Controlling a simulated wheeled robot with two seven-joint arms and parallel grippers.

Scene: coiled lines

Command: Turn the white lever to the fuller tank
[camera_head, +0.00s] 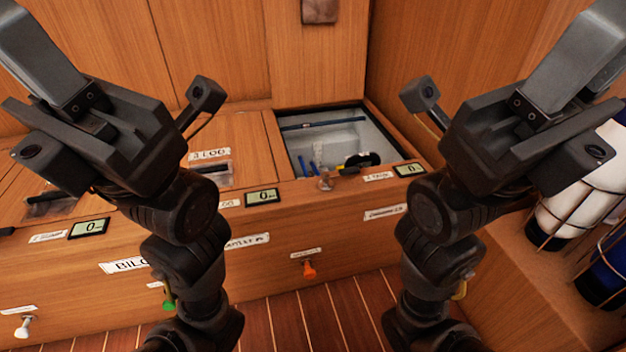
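The white lever (24,326) is a small knob low on the wooden front at the far left, below a white label. My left gripper (90,125) is raised at the upper left, above and apart from the lever. My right gripper (530,125) is raised at the upper right, far from it. I cannot tell whether either gripper is open; no held thing shows. Small displays on the upper edge of the front, left (89,227), middle (262,196) and right (409,169), each seem to read 0. The tank levels are not visible.
A green knob (168,300), partly behind my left arm, and an orange knob (309,269) are on the same front. An open hatch (335,140) at the back right shows a pale compartment with blue parts. Caged white (580,190) and blue bottles stand at right.

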